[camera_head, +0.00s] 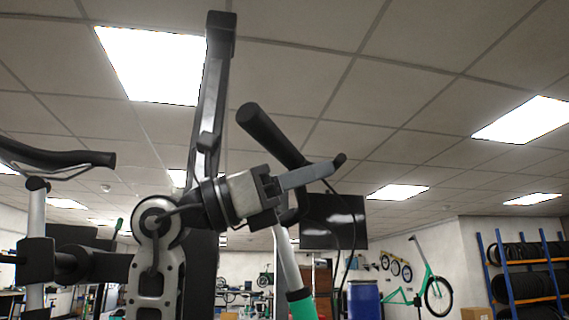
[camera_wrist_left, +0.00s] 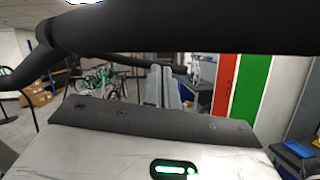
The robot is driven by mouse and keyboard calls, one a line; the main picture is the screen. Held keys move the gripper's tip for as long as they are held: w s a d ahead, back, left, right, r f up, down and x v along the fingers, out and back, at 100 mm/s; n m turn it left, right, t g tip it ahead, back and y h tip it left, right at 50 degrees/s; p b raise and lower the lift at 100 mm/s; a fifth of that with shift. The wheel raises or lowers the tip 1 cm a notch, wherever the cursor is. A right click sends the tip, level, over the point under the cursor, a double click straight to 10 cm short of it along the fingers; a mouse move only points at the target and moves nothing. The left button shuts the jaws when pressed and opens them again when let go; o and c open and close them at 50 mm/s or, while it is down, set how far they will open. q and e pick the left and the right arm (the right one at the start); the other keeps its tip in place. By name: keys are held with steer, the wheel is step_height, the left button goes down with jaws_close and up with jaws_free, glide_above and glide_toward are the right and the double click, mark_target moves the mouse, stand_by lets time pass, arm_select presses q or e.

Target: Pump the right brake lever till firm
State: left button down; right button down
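A black handlebar grip (camera_head: 268,132) slants across the middle of the head view. A black brake lever (camera_head: 325,172) shows beside it, partly hidden by my left gripper (camera_head: 322,174). The gripper's grey fingers point right and lie across the lever. In the left wrist view, the grip (camera_wrist_left: 190,28) fills the top. My left gripper's two fingers (camera_wrist_left: 163,72) are close together, with their tips at the thinner lever (camera_wrist_left: 128,60) behind them. I see no lever clearly clamped between them. My right gripper is not in view.
Another black handlebar grip with a lever (camera_head: 60,158) is at the left. A silver stem (camera_head: 287,258) rises below the gripper. Behind are a dark screen (camera_head: 333,222), a blue barrel (camera_head: 364,300), a green bike frame on the wall (camera_head: 420,285) and a tyre rack (camera_head: 525,270).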

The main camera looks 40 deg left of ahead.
arm_select(q)
steer(key=shift+w+d+f, duration=0.15)
steer(key=shift+w+f, duration=0.1)
steer(key=shift+f, duration=0.05)
steer(key=a+r+b+v, duration=0.1)
steer(key=b+v, duration=0.3)
steer(key=v, duration=1)
steer(key=shift+w+a, duration=0.2)
steer(key=shift+w, duration=0.1)
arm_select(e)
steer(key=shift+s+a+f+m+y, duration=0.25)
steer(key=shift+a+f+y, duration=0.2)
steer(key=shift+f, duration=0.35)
